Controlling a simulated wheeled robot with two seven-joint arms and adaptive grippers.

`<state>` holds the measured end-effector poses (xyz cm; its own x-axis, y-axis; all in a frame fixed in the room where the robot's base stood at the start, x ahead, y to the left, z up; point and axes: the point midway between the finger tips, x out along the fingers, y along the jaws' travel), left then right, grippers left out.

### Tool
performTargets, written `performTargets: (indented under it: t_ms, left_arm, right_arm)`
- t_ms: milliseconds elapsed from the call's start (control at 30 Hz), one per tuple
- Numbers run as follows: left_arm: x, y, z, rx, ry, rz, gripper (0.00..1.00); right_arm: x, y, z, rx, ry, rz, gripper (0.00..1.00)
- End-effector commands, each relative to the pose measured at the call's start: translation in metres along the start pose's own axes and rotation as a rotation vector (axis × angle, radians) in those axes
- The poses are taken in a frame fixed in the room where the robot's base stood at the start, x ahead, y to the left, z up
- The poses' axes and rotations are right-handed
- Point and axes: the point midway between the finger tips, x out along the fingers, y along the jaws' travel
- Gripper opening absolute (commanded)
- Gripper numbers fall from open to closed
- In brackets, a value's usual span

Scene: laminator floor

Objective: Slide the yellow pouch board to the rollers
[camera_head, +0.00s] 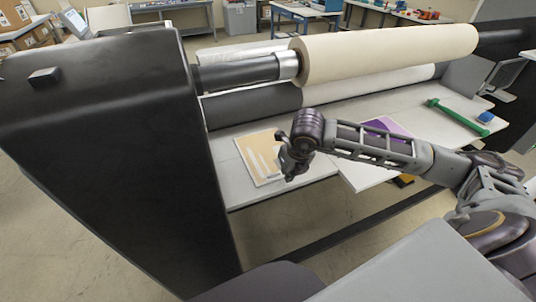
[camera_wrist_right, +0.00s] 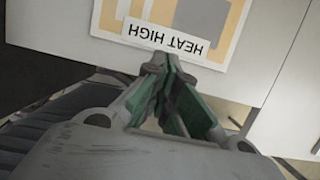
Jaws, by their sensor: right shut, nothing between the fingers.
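The yellow pouch board (camera_head: 247,153), a pale card with a tan-yellow panel and white strips, lies flat on the white feed table at its left part, in front of the rollers (camera_head: 253,103). In the right wrist view the board (camera_wrist_right: 222,48) shows yellow and grey panels and a white "HEAT HIGH" label on its near edge. My right gripper (camera_head: 287,173) is at the board's right side in the head view and hides part of it. In the wrist view its shut, empty fingertips (camera_wrist_right: 165,62) meet the label's edge; I cannot tell whether they touch it. My left gripper is not visible.
A large cream roll (camera_head: 390,52) spans above the rollers. A black machine side housing (camera_head: 110,140) stands left of the feed table (camera_head: 225,152). A purple-printed sheet (camera_head: 388,126), a green-handled tool (camera_head: 457,117) and a blue block (camera_head: 485,117) lie to the right.

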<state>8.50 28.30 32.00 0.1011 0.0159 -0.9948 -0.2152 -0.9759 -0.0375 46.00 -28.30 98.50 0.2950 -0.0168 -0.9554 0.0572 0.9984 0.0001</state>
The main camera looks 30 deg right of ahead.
Motion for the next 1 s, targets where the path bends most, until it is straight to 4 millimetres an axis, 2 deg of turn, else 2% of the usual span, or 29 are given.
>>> performTargets:
  t_ms: [467,1000]
  left_arm:
    - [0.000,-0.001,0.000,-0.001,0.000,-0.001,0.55]
    - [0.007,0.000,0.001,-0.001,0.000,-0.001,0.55]
  right_arm:
    - [0.000,0.000,0.001,0.000,0.000,0.000,0.00]
    - [0.005,0.000,0.015,0.000,0.000,0.001,0.00]
